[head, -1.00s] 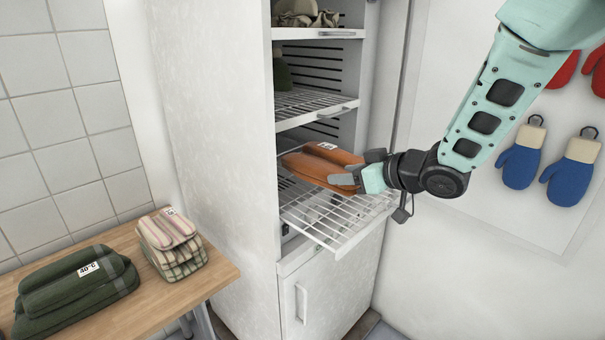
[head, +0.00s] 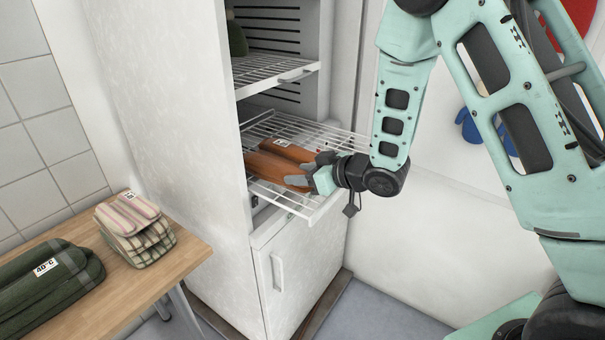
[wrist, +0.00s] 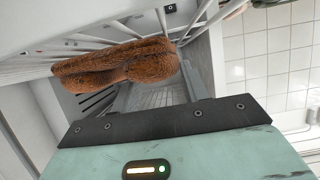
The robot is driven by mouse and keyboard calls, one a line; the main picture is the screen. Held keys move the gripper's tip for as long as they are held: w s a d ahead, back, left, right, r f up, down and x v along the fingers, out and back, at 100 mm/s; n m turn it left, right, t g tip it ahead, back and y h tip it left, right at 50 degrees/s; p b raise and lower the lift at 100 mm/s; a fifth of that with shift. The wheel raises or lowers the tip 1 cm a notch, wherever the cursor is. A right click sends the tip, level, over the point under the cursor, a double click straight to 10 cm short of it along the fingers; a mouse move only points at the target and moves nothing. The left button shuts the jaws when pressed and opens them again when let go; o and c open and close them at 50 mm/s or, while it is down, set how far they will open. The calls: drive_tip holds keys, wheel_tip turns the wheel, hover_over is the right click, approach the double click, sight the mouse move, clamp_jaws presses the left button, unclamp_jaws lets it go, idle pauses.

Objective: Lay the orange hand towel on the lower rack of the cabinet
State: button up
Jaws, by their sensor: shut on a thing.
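The orange hand towel (head: 270,170) is a folded, rolled bundle with a small white label. It lies flat at the cabinet's lower rack (head: 318,209), a white wire shelf that sticks out past the cabinet front. My gripper (head: 308,180) is shut on the towel's near right end. The towel is on or just above the wires; I cannot tell whether it touches them. In the wrist view the towel (wrist: 115,65) shows beyond the dark gripper edge, with white rack bars (wrist: 95,32) close by.
The cabinet (head: 170,110) has a higher wire shelf (head: 275,72) with a dark green item on it. A wooden table (head: 125,285) at left holds a striped towel stack (head: 135,230) and dark green towels (head: 45,290). The rack is bare behind the towel.

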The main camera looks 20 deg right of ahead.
drive_tip(key=shift+f, duration=0.2)
drive_tip(key=o, duration=1.1)
drive_tip(key=shift+r, duration=0.1)
drive_tip(key=shift+s+d+r, duration=0.15)
drive_tip(key=p+v, duration=0.8)
drive_tip(key=v, duration=0.1)
drive_tip(key=shift+d+r+p, duration=0.2)
drive_tip(key=shift+r+p, duration=0.1)
drive_tip(key=shift+r, duration=0.15)
